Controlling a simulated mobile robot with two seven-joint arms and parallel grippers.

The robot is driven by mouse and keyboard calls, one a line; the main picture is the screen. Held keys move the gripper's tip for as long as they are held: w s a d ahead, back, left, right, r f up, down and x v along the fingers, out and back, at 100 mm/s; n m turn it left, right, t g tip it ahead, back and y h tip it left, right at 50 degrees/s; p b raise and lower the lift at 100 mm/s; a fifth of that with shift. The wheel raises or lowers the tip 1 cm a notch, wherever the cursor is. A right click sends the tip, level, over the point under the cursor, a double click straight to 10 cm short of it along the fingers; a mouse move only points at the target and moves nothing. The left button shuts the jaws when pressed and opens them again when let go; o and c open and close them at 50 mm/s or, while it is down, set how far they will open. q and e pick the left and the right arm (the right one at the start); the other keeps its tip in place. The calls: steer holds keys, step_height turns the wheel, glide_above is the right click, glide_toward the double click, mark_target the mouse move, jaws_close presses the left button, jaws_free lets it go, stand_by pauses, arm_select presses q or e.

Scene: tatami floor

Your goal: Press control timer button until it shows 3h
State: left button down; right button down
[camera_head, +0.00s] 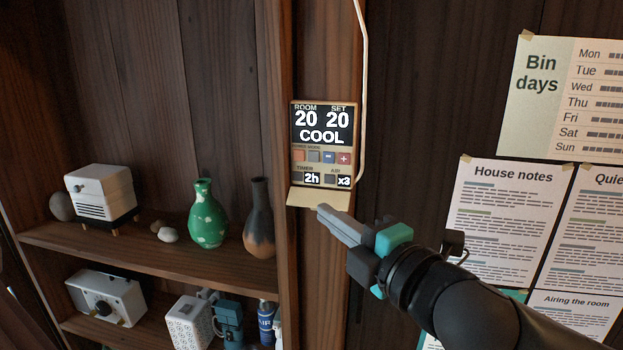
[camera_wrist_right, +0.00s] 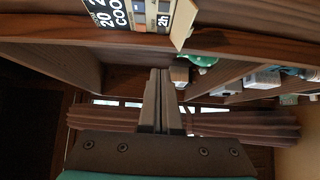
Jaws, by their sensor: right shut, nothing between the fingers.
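The control panel (camera_head: 322,145) is mounted upright on a wooden post. Its screen reads ROOM 20, SET 20 and COOL. The timer display (camera_head: 312,178) reads 2h, and the timer button (camera_head: 298,176) is the small dark square left of it. A beige flap (camera_head: 318,198) sticks out below the panel. My right gripper (camera_head: 323,211) is shut and empty, its tips just below the flap in the head view. In the right wrist view the shut fingers (camera_wrist_right: 160,75) point toward the shelf, with part of the panel (camera_wrist_right: 150,15) above them. My left gripper is not in view.
A white cable (camera_head: 362,90) runs down beside the panel. On the left, a shelf (camera_head: 150,250) holds a green vase (camera_head: 207,215), a dark vase (camera_head: 259,220) and a white device (camera_head: 102,193). Paper notices (camera_head: 505,215) hang on the wall at right.

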mark_target(297, 177)
stand_by(0.7)
steer(key=w+a+n+t+p, duration=0.2)
steer(key=a+n+p, duration=0.4)
steer(key=p, duration=0.3)
steer(key=shift+w+a+t+y+p, duration=0.3)
steer(key=shift+a+t+p, duration=0.1)
steer(key=shift+a, duration=0.15)
steer(key=shift+w, duration=0.1)
steer(key=shift+w+d+b, duration=0.35)
steer(key=shift+w+d, duration=0.1)
steer(key=shift+w, duration=0.9)
steer(key=shift+w+d+b, duration=0.3)
steer(key=shift+w+d, duration=0.2)
steer(key=shift+w, duration=0.9)
steer(key=shift+w+d+b, duration=0.35)
steer(key=shift+w+d, duration=0.1)
steer(key=shift+w, duration=0.9)
steer(key=shift+w, duration=0.1)
steer(key=shift+w+d, duration=0.1)
steer(key=shift+w, duration=0.2)
